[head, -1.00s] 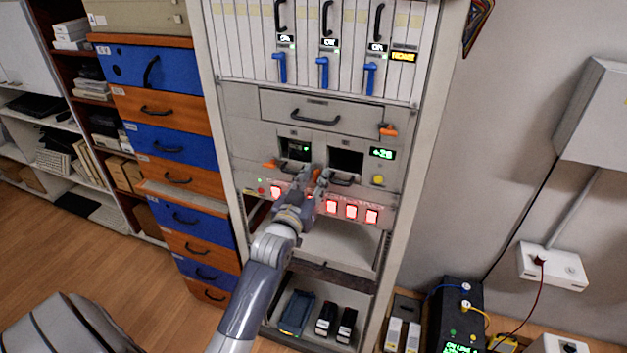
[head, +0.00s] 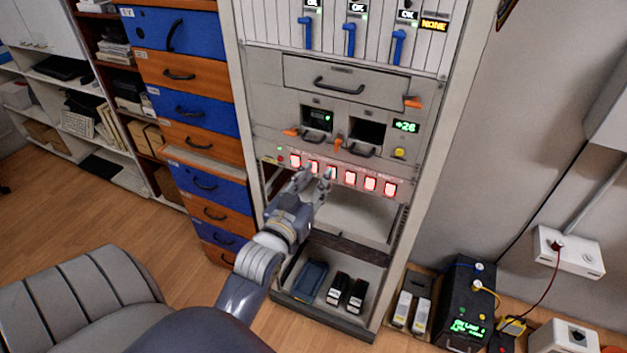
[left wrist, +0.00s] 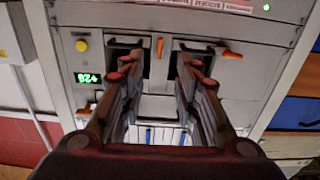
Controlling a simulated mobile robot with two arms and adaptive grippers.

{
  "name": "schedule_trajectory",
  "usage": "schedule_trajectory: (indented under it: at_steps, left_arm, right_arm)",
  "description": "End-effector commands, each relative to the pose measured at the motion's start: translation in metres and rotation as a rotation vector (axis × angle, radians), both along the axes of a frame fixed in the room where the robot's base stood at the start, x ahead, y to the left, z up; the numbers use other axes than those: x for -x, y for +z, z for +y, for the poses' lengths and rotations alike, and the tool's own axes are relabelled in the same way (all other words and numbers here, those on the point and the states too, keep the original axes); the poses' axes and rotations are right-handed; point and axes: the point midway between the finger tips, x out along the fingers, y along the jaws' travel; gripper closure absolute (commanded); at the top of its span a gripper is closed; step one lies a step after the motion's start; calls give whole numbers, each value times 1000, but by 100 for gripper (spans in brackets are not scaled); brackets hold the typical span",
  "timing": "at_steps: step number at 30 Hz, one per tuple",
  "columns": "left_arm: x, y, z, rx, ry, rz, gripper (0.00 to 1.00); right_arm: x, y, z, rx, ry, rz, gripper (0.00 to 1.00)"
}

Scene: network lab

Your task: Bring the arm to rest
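My left gripper (head: 317,177) is open and empty in front of the rack (head: 416,150), its fingertips overlapping the row of red lit switches (head: 350,177) in the head view. In the left wrist view the two fingers (left wrist: 157,68) stand apart with nothing between them; the rack face appears upside down behind. I cannot tell any contact with the rack. My right gripper is not in view.
Above the switches are two bays (head: 367,133) with orange levers, a +28 display (head: 405,126) and a yellow knob (head: 399,153). Blue and orange drawers (head: 190,113) stand left. A black power unit (head: 467,309) stands right. Open floor lies left of the rack.

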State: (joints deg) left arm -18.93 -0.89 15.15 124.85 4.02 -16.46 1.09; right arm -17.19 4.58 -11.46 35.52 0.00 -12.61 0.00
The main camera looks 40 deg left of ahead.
Motion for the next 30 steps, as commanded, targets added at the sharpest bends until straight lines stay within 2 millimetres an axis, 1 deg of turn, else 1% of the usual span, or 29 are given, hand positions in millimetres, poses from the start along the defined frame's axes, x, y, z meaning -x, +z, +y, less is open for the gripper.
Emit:
schedule_trajectory:
  at_steps: [5, 19, 22, 23, 26, 29, 30]
  left_arm:
    - [7, 0, -2, 0, 0, 0, 70]
    - [6, 1, -2, 0, 0, -1, 70]
    - [5, -7, -3, 3, -2, 9, 70]
    - [4, -13, -3, 6, -4, 19, 70]
    - [0, -54, -9, 19, -18, 79, 70]
    - [-4, -120, -21, 41, -44, 181, 70]
    - [-3, -150, -27, 49, -57, 228, 70]
  right_arm:
    - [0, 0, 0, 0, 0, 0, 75]
    - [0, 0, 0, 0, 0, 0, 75]
    - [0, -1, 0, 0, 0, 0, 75]
    - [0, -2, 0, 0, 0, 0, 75]
    - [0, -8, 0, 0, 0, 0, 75]
    - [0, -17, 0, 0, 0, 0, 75]
    - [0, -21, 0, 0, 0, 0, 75]
